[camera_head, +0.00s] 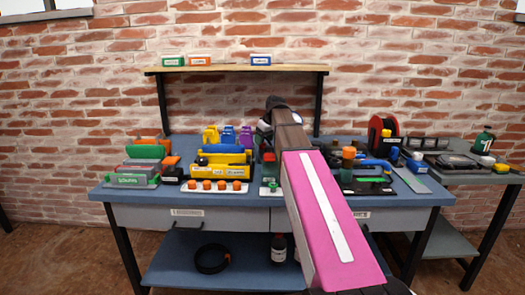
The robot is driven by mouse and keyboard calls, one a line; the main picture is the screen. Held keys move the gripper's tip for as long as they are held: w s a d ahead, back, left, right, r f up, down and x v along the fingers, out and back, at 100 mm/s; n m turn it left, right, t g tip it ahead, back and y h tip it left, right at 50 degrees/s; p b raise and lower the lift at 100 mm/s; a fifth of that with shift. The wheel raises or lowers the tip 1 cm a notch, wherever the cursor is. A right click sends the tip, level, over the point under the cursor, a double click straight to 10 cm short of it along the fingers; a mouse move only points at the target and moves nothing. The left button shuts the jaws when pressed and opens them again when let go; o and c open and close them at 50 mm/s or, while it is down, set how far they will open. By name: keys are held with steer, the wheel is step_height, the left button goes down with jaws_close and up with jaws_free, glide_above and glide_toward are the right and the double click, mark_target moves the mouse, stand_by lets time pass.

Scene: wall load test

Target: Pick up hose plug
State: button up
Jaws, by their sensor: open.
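I cannot tell for sure which thing is the hose plug. Several small orange caps (222,186) stand in a row on a white strip at the front of the blue workbench (125,192), left of my arm. Another orange-topped piece (348,153) stands right of my arm. My arm, with a pink link, reaches from the bottom over the middle of the bench and ends in a dark joint. My gripper is not visible; the arm's far end hides that part of the bench.
A yellow holder (222,172) and grey-green boxes (138,180) crowd the bench's left. A red reel (382,130) and black tools stand right. A shelf (225,69) with small boxes is above. A side table (455,177) adjoins at right. A black hose coil (209,259) lies below.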

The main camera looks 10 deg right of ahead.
mark_target(263, 143)
steer(key=shift+x, duration=2.75)
steer(key=shift+d, duration=0.1)
steer(key=c, duration=1.1)
